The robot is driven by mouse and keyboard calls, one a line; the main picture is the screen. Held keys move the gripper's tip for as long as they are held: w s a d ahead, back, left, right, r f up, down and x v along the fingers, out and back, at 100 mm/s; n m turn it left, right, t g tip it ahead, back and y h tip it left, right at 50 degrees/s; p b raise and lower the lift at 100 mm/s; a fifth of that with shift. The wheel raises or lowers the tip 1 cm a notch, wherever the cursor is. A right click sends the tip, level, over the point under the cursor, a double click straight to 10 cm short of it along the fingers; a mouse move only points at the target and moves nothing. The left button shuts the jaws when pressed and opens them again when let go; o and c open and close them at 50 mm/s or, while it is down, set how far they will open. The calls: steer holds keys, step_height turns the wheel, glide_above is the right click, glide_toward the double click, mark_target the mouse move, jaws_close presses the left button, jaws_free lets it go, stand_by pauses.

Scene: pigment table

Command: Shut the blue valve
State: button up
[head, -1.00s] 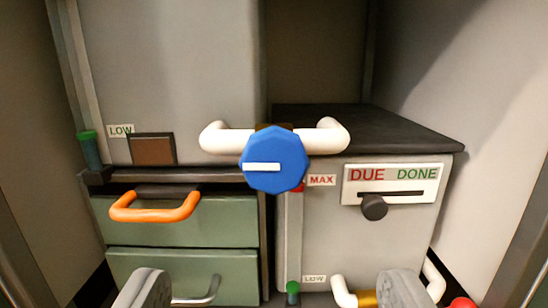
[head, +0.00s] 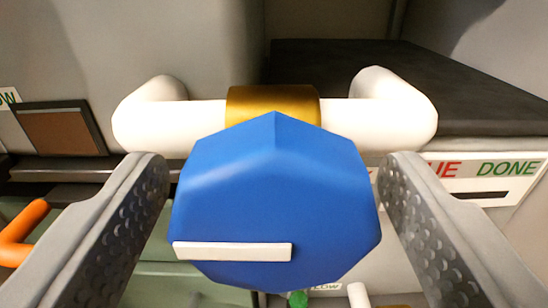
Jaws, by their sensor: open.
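The blue valve (head: 275,200) is a many-sided knob in the middle of the head view, large and close. A white bar (head: 232,250) on its face lies level, running from the left edge to just past the middle. Behind it a brass collar (head: 272,102) sits on a white pipe (head: 195,125) that runs level and bends back at both ends. My gripper (head: 275,190) is open, with one finger on each side of the valve. A small gap shows at each fingertip. Whether the fingertips reach as deep as the knob I cannot tell.
An orange handle (head: 22,235) is at the left on green drawers. A brown panel (head: 58,132) is above it. A DUE/DONE label plate (head: 500,170) is at the right, partly hidden by my finger. A dark countertop (head: 400,85) lies behind the pipe.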

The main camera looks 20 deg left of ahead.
steer(key=c, duration=0.9)
steer(key=shift+c, duration=0.2)
steer(key=m, duration=0.8)
steer(key=shift+a, duration=0.1)
steer(key=m, duration=0.9)
steer(key=shift+r+m, duration=0.1)
steer(key=shift+m, duration=0.2)
